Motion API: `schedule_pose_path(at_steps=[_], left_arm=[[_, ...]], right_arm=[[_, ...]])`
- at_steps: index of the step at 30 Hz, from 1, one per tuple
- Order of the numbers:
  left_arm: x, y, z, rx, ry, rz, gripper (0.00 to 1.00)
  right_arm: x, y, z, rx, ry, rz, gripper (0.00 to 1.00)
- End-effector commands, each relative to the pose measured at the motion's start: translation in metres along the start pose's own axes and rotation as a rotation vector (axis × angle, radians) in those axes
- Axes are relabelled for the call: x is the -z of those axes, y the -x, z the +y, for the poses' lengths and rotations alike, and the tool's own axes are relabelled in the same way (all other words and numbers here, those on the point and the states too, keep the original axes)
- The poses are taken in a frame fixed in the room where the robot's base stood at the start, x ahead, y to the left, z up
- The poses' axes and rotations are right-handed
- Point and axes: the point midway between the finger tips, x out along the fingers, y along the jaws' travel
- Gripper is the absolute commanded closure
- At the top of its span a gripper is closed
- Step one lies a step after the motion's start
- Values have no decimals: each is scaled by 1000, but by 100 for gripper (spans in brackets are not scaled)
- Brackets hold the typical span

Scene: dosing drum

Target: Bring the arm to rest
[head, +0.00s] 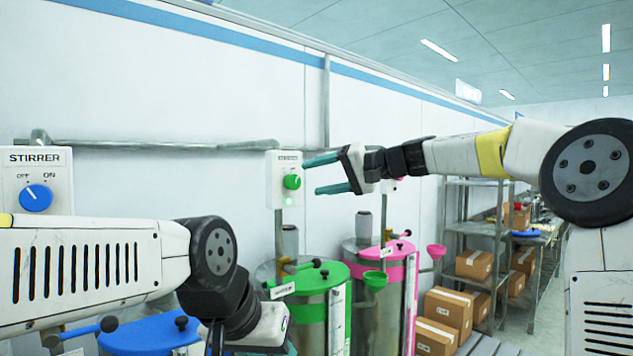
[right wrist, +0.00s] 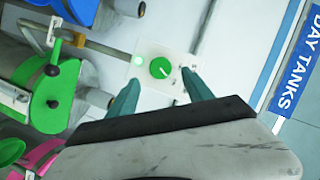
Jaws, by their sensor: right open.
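My right gripper (head: 312,176) reaches in from the right in the head view, its two teal fingers apart and empty. The fingers point at a white wall box (head: 273,205) with a green knob (head: 292,182). In the right wrist view the knob (right wrist: 160,68) lies beyond the gap between the fingertips (right wrist: 160,90), with clear space around it. A small green lamp (right wrist: 137,59) glows beside it. My left arm comes in low from the left; its gripper body (head: 265,325) shows at the bottom edge, but its fingers cannot be made out.
A stirrer box with a blue knob (head: 36,198) is at the left. Below stand tanks with a blue lid (head: 150,335), a green lid (head: 325,272) and a pink lid (head: 398,250). Shelves with cartons (head: 474,264) stand at the right. A pipe (head: 160,145) runs along the wall.

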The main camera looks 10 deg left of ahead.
Motion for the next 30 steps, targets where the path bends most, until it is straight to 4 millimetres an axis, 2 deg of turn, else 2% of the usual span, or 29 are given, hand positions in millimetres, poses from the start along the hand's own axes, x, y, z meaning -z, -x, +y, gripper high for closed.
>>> schedule_pose_path(at_steps=[3,6,17,20,23,26,30], left_arm=[[0,0,0,0,0,0,64],[0,0,0,0,0,0,64],[0,0,0,0,0,0,64],[0,0,0,0,0,0,64],[0,0,0,0,0,0,64],[0,0,0,0,0,0,64],[0,0,0,0,0,0,64]], right_arm=[[1,14,0,-2,0,2,41],[0,19,0,0,0,0,41],[-6,20,0,-16,6,-7,41],[-28,22,7,-93,29,-34,41],[-69,35,24,-240,68,-74,41],[-116,66,49,-424,107,-106,41],[-178,130,84,-655,144,-121,41]])
